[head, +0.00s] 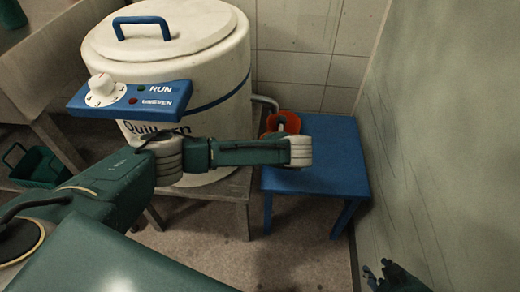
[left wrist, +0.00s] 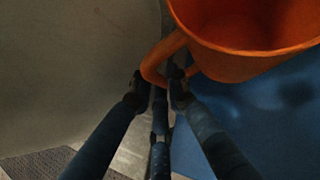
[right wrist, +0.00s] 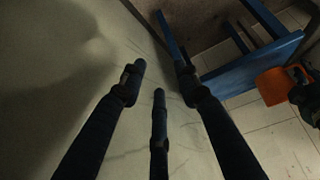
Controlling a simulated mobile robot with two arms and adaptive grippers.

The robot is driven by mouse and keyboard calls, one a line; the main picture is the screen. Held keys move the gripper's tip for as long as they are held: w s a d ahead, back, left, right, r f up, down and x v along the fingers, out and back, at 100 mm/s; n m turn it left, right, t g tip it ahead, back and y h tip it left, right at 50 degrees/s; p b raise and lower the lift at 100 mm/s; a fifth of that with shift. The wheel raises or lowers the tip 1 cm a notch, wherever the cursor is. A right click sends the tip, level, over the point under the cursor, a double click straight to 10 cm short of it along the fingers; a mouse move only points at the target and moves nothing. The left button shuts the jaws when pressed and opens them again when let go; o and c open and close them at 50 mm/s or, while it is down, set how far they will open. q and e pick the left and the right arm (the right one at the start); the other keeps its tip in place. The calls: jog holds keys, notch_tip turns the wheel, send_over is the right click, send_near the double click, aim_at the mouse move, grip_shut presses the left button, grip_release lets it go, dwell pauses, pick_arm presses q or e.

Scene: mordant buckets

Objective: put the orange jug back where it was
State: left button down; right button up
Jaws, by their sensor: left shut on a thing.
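The orange jug (head: 270,125) is partly hidden behind my left arm, at the left back of the blue stool (head: 335,150) in the head view. My left gripper (left wrist: 162,88) is shut on the jug's handle in the left wrist view, with the jug body (left wrist: 230,60) beyond the fingers to the right. The jug also shows in the right wrist view (right wrist: 270,86), beside the stool's blue top (right wrist: 245,72). I cannot tell whether it touches the stool. My right gripper (head: 395,275) is low at the right, open and empty in its wrist view (right wrist: 159,72).
A large white lidded vessel (head: 190,75) with a blue control panel (head: 130,98) stands on a bench left of the stool. A plain wall (head: 430,120) rises close on the right. A green basket (head: 38,165) stands at the far left. Most of the stool top is clear.

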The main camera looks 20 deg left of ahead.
jog(key=shift+w, duration=0.1)
pick_arm(q)
jog(key=c, duration=2)
grip_release()
pick_arm(e)
jog(key=shift+w+a+r, duration=0.1)
jog(key=shift+r, duration=0.05)
